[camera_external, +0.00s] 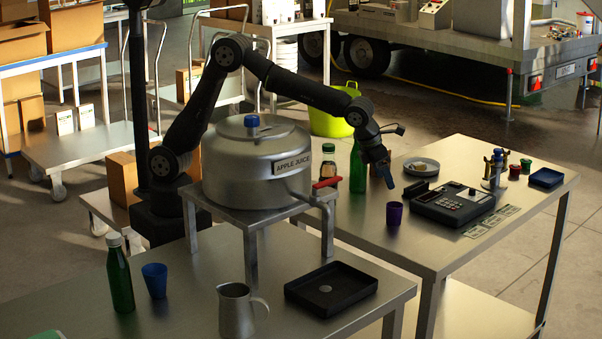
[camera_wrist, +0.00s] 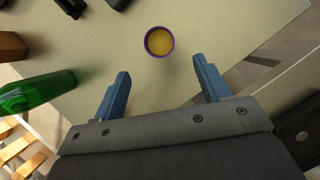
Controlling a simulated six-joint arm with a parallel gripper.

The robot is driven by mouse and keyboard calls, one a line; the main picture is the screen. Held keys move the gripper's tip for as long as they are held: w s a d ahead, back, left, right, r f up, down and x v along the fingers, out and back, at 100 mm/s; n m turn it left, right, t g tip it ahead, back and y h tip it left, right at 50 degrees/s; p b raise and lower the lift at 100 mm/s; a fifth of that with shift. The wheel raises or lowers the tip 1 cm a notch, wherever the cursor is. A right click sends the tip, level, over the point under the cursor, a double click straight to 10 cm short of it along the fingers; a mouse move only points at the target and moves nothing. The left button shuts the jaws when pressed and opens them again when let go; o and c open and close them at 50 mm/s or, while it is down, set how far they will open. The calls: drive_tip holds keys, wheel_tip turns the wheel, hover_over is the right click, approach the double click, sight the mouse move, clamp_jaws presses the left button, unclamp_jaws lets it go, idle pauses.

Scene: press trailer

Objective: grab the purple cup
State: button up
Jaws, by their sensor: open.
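The purple cup (camera_external: 394,214) stands upright on the right-hand metal table, near its left front edge. In the wrist view the cup (camera_wrist: 159,41) is seen from above, with a purple rim and a yellowish inside. It lies beyond the fingertips, roughly centred between them and apart from both. My gripper (camera_external: 388,180) hangs above and slightly behind the cup in the external view. In the wrist view its two blue fingers (camera_wrist: 161,68) are spread apart with nothing between them.
A cash register (camera_external: 452,205) is right of the cup. The juice pot (camera_external: 240,165) stands on a raised stand at left. Table around the cup is clear.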

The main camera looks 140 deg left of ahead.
sight(397, 209)
drive_tip(key=x, duration=1.3)
drive_tip(key=shift+a, duration=0.15)
drive_tip(key=c, duration=1.1)
drive_tip(key=shift+r, duration=0.1)
